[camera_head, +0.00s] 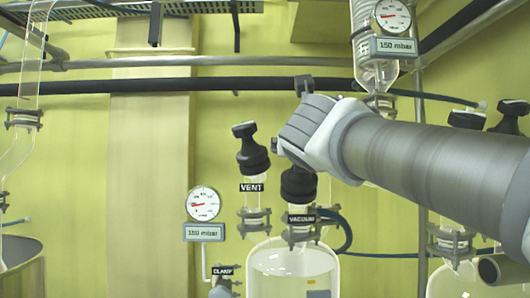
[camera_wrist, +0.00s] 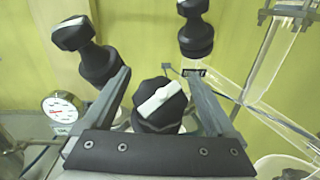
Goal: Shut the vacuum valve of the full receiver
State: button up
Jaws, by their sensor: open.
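The vacuum valve (camera_head: 299,186) is a black knob on a glass neck with a "VACUUM" label, on top of a glass receiver (camera_head: 293,272) that holds clear liquid. My gripper (camera_head: 293,160) is just above this knob, pointing down, and hides part of its top. In the wrist view the vacuum knob (camera_wrist: 160,104), with a white bar on top set aslant, sits between the two open fingers (camera_wrist: 158,80). I see no clear contact with either finger. The vent valve (camera_head: 251,155) stands tilted to the left on the same receiver.
Another receiver (camera_head: 455,277) stands at the right, partly behind my arm. Another gauge (camera_head: 392,17) hangs above. A black horizontal pipe (camera_head: 180,86) runs behind.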

jog(key=shift+w, duration=0.3)
jog(key=shift+c, duration=0.2)
jog(key=c, duration=1.3)
jog(key=shift+d, duration=0.1)
jog(key=shift+c, duration=0.2)
jog(key=shift+h, duration=0.3)
